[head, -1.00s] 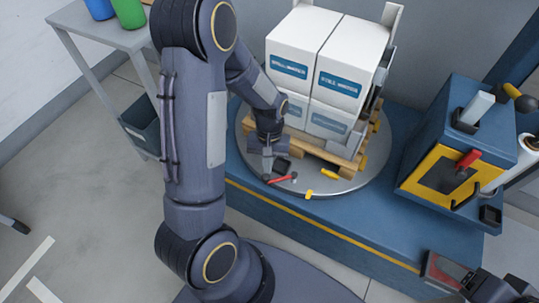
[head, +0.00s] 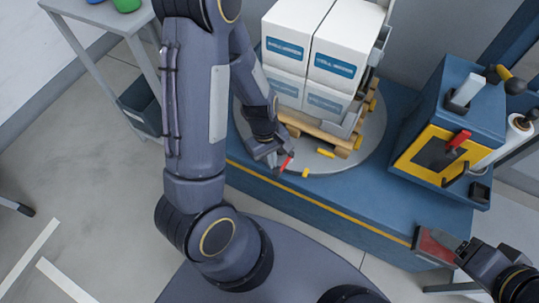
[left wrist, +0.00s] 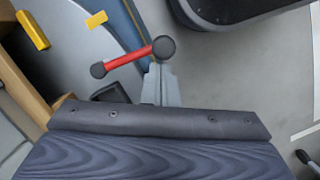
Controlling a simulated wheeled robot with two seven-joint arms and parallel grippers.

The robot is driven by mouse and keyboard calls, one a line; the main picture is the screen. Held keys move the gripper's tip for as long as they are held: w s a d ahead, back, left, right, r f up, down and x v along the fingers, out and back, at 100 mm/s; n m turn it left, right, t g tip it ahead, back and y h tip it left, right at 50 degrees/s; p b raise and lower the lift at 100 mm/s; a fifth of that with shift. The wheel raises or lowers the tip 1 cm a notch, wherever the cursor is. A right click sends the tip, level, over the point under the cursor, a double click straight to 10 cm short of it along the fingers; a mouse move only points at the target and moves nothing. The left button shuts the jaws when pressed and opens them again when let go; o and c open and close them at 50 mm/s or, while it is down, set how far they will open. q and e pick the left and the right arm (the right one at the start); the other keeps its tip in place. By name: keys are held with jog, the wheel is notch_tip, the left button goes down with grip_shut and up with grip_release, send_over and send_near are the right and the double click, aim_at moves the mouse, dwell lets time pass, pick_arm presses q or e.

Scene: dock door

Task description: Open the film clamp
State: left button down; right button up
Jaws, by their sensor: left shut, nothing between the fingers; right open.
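The film clamp is a small black block (left wrist: 110,92) with a red lever (left wrist: 97,70) that has dark round ends. It sits near the front edge of the round turntable. The red lever also shows in the head view (head: 286,163), where my left arm hides most of the block. My left gripper (left wrist: 161,84) is shut and empty. Its fingertips are close beside one dark end of the lever; I cannot tell whether they touch. My left gripper also shows in the head view (head: 272,160). My right gripper (head: 442,246) is open at the lower right, away from the clamp.
White boxes (head: 335,55) stand on a wooden pallet (head: 310,127) on the grey turntable (head: 368,140). Yellow pieces (head: 325,153) lie near its front. A blue and yellow machine (head: 450,120) with levers stands at right. A grey side table (head: 105,14) is at left.

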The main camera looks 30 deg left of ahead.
dwell(0.3)
jog(key=shift+r, duration=0.15)
notch_tip(320, 180, up, 9)
jog(key=p, duration=0.9)
jog(key=shift+d, duration=0.2)
